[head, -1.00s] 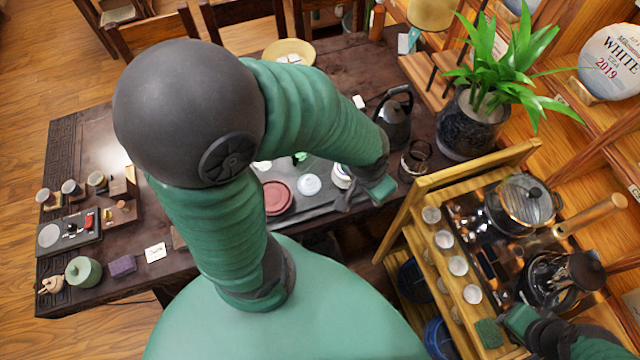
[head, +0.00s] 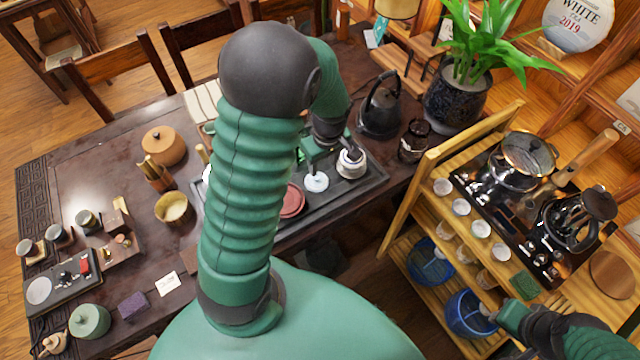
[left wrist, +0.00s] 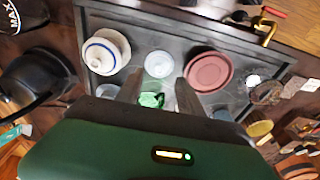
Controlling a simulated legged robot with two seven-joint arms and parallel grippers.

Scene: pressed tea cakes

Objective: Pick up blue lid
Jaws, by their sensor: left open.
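A small pale bluish-white round lid (head: 316,182) lies on the dark tray (head: 365,185), between a dull red saucer (head: 292,201) and a white cup with a dark rim band (head: 350,162). In the left wrist view the pale lid (left wrist: 158,64) lies just beyond my left gripper (left wrist: 158,92), whose fingers are apart and empty. A small green object (left wrist: 151,99) shows between the fingers, partly hidden. In the head view my left gripper (head: 318,158) hangs over the tray beside the lid. My right gripper (head: 488,311) is at the shelf, its jaws unclear.
A black kettle (head: 380,108) and a dark glass pitcher (head: 412,140) stand right of the tray. A wooden shelf (head: 425,180) with cups and pots stands at right. A potted plant (head: 462,100) is behind. My left arm hides part of the tray.

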